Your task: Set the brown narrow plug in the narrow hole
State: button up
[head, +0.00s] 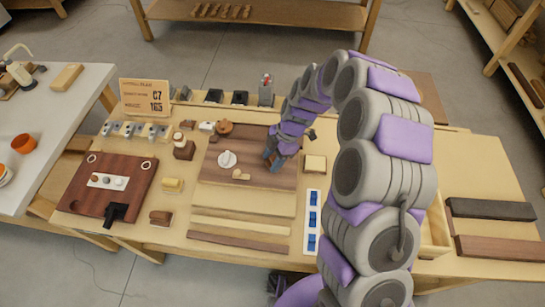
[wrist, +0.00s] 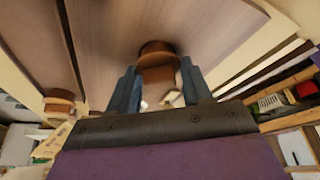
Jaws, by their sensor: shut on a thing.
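My gripper (head: 273,159) is low over the brown wooden board (head: 210,174) in the middle of the bench. In the wrist view its two blue fingers (wrist: 160,88) stand on either side of a brown round-topped piece (wrist: 158,49), which looks like the brown plug, and are shut on it. In the head view the arm and fingers hide the plug. I cannot tell which spot is the narrow hole.
A white round piece (head: 227,159) and a small tan piece (head: 241,174) are near my gripper. A brown round piece (head: 224,127) lies at the board's back edge. A black object (head: 115,212) overhangs the left board's front.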

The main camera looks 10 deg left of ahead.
jog(key=shift+f, duration=0.15)
jog(key=o, duration=0.9)
jog(key=shift+o, duration=0.2)
jog(key=o, duration=0.3)
jog(key=shift+o, duration=0.2)
jog(key=shift+r, duration=3.75)
